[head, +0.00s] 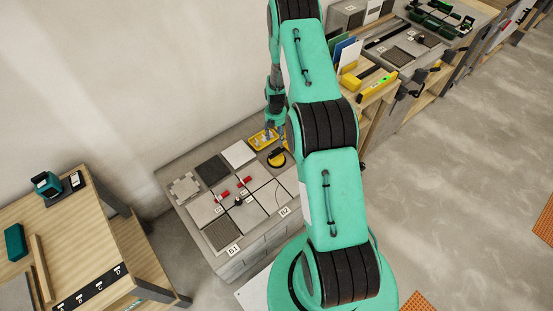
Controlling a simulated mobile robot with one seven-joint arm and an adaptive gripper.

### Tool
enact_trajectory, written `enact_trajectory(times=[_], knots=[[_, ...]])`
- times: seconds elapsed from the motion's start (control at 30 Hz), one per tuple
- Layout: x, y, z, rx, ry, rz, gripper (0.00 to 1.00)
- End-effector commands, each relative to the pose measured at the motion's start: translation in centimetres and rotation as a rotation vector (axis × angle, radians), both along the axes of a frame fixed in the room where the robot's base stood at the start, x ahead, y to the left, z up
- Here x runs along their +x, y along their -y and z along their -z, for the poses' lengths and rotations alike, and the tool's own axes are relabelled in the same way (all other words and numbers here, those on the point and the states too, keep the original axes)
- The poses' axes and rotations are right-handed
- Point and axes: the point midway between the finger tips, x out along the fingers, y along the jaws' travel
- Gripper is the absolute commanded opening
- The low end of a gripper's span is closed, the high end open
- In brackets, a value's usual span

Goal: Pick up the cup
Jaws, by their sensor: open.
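A round yellow and black piece (277,158), which looks like a suction cup, sits at the back right of the low tiled bench (213,257). It is small here, so its details are unclear. My gripper (274,128) is small and dark, with its jaws open. It hangs above or behind the round piece, near a yellow tray (263,139). The gap between the gripper and the piece cannot be judged. My arm crosses the middle of the view and hides the bench's right side.
Grey tiles, red clips (242,183) and a dark tile (212,170) lie on the bench. A wooden table (75,230) stands at left. A shelf with a yellow level (377,87) stands at the back right. The floor (455,180) at right is mostly clear.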

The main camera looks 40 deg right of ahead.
Motion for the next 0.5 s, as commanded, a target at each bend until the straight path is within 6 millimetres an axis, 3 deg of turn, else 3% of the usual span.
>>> enact_trajectory(times=[0.5], knots=[[0.0, 0.0, 6.6, 0.000, 0.000, 0.000, 0.49]])
